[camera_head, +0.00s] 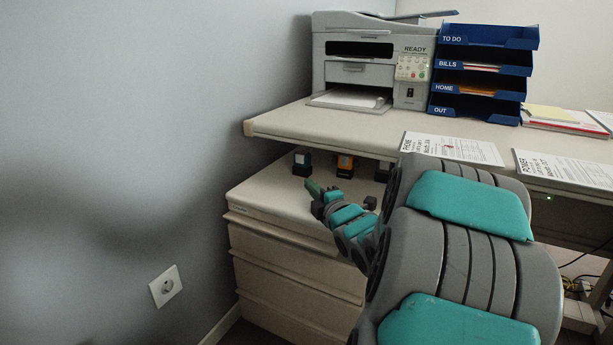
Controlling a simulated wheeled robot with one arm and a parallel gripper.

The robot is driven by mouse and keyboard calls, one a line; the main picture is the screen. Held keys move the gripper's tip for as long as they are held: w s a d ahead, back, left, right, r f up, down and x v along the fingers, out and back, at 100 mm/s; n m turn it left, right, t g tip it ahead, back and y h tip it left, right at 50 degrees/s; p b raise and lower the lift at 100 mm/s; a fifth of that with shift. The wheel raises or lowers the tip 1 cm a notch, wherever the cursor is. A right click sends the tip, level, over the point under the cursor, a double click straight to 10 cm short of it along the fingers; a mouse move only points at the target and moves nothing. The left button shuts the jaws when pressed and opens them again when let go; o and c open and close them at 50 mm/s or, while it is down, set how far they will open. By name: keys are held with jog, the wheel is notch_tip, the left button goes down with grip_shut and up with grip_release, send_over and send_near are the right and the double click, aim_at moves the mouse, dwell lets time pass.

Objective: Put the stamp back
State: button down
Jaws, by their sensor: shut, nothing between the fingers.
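Three small dark stamps stand on the low drawer cabinet: one with a blue part (302,163) on the left, one with an orange part (345,166) in the middle, and a dark one (383,171) on the right, partly hidden by my arm. I cannot tell which one the task means. My gripper (314,189) is small in the picture, over the cabinet top in front of the left and middle stamps. It is shut and holds nothing. My arm hides part of the cabinet top.
The low cabinet (262,200) stands against the wall, partly under the desk (310,124). On the desk are a printer (350,70), a blue labelled tray stack (480,70), and printed sheets (452,148). The desk edge overhangs close behind the stamps.

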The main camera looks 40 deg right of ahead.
aim_at(311, 157)
jog(key=shift+w+d+r+p, duration=0.15)
jog(key=shift+w+r+p, duration=0.15)
jog(key=shift+w+p, duration=0.55)
jog(key=x, duration=0.7)
jog(key=shift+w+d+f+b, duration=0.1)
jog(key=shift+w+f+b, duration=0.2)
jog(key=shift+b, duration=0.1)
jog(key=shift+w+d, duration=0.25)
jog(key=shift+d, duration=0.25)
jog(key=shift+w+d, duration=0.25)
jog(key=shift+d, duration=0.25)
jog(key=shift+w+d, duration=0.4)
jog(key=shift+d, duration=0.35)
jog(key=w+d, duration=0.2)
jog(key=d, duration=0.1)
jog(key=w+d+p, duration=0.1)
jog(key=d, duration=0.1)
jog(key=shift+r, duration=0.1)
jog(key=shift+w+d, duration=0.35)
jog(key=shift+d, duration=0.35)
jog(key=shift+a, duration=0.1)
